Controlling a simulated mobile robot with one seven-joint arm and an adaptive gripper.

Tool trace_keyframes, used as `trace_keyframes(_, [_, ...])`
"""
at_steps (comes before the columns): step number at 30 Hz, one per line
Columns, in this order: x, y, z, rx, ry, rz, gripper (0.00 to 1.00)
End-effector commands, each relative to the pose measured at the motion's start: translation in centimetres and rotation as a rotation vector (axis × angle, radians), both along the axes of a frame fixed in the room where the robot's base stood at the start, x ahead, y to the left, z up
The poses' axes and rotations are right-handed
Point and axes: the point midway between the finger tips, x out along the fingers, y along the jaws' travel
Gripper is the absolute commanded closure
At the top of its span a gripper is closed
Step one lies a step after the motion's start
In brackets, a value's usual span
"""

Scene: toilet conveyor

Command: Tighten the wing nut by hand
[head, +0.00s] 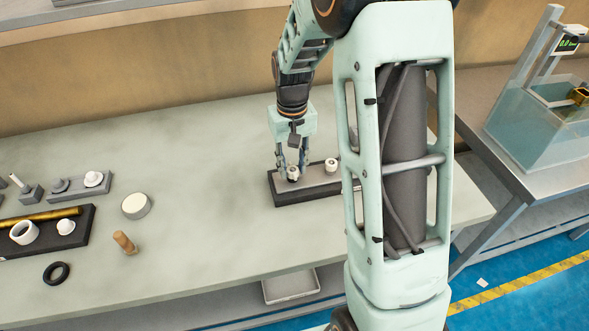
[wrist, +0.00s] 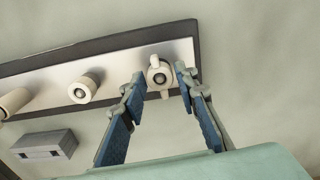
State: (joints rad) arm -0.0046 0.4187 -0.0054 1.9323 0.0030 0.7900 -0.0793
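The wing nut (wrist: 160,75) is cream-coloured, with two wings and a dark threaded stud end showing at its centre. It sits on a pale metal plate with a dark base (wrist: 120,42). In the head view the wing nut (head: 293,174) is at the left part of the plate (head: 315,175), partly hidden by the fingers. My gripper (wrist: 160,72) is open, one finger on each side of the wing nut, with small gaps showing. The wings point roughly up and down between the fingers. In the head view my gripper (head: 291,168) is directly over the nut.
Another cream fitting (wrist: 86,88) stands on the same plate, also in the head view (head: 331,165). A grey block (wrist: 45,147) lies beside the plate. A white disc (head: 136,205), a wooden peg (head: 124,242) and a black ring (head: 56,272) lie leftward, with clear table between.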

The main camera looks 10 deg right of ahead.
Motion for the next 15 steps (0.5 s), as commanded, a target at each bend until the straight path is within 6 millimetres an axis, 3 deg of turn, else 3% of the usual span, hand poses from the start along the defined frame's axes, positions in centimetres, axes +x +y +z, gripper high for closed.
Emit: trace_keyframes(15, [0.0,0.0,3.5,0.0,-0.001,0.001,0.72])
